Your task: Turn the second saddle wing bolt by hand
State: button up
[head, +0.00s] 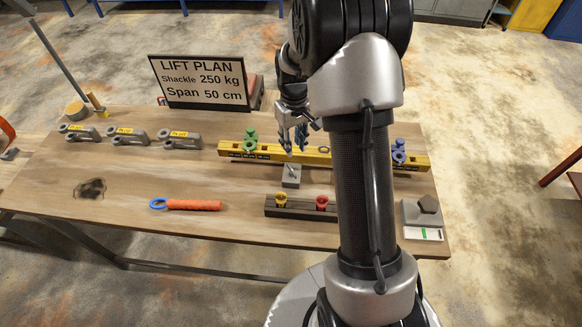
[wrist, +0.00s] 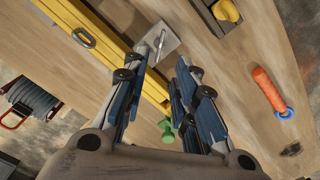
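A green saddle (head: 250,141) sits on the left part of a yellow beam (head: 236,153), and a blue saddle (head: 399,155) sits near its right end. Each has a small raised top piece; the wing shapes are too small to tell clearly. My gripper (head: 296,143) is open and empty, pointing down over the beam's middle, between the two saddles and apart from both. In the wrist view my gripper's blue-padded fingers (wrist: 162,62) are spread. The green saddle (wrist: 166,130) shows beyond and between them. The blue saddle is not in the wrist view.
A grey block with a metal pin (head: 291,177) stands just in front of the beam. A dark holder (head: 300,213) bears yellow and red pieces. Several shackles (head: 130,137), a sign (head: 203,82), an orange-handled tool (head: 190,205) and a scale-like box (head: 421,218) are also on the table.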

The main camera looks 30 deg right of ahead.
aim_at(293, 171)
notch_tip(293, 171, down, 12)
jog(key=shift+a+f+b, duration=0.1)
jog(key=shift+f+b, duration=0.1)
jog(key=shift+b, duration=0.8)
jog(key=shift+c, duration=0.6)
grip_shut()
